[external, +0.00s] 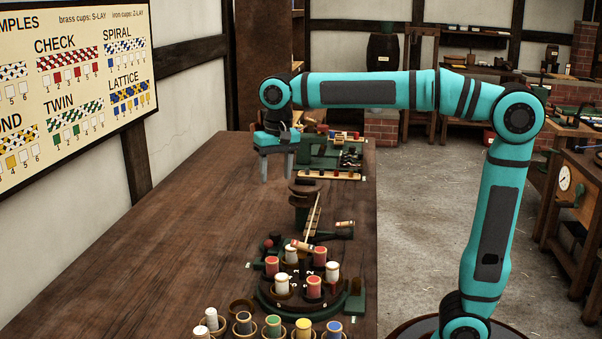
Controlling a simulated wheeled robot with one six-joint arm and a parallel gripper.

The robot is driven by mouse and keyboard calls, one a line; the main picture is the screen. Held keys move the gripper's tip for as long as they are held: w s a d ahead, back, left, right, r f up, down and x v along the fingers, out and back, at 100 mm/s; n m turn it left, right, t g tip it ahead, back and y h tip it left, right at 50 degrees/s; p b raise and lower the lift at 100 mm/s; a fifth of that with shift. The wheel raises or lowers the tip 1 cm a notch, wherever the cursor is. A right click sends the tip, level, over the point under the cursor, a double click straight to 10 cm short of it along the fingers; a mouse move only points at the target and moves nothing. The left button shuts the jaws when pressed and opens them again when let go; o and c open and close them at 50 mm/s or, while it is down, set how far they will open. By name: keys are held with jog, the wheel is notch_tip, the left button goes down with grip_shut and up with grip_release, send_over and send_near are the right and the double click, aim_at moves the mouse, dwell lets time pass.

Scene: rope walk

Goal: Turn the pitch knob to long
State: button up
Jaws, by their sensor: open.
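My gripper (277,178) points down over the dark wooden bench (190,230), its two grey fingers apart with nothing seen between them. It hangs at the left side of a green machine (318,148) that carries small dark and red parts and a pale strip in front. I cannot tell from this view whether the fingers touch anything. The pitch knob cannot be picked out; it may be hidden or too small, and its setting cannot be read.
Nearer on the bench stand a brown round post (303,190), a sloping pale bar (312,216) and a dark green carrier (262,296) with red and white bobbins. Several coloured bobbins line the front. A sample board (75,85) hangs at left. The bench's left part is clear.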

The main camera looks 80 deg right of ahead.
aim_at(275, 233)
jog(key=f, duration=1.7)
jog(key=shift+w+f, duration=0.35)
jog(key=c, duration=1)
jog(key=shift+o, duration=0.2)
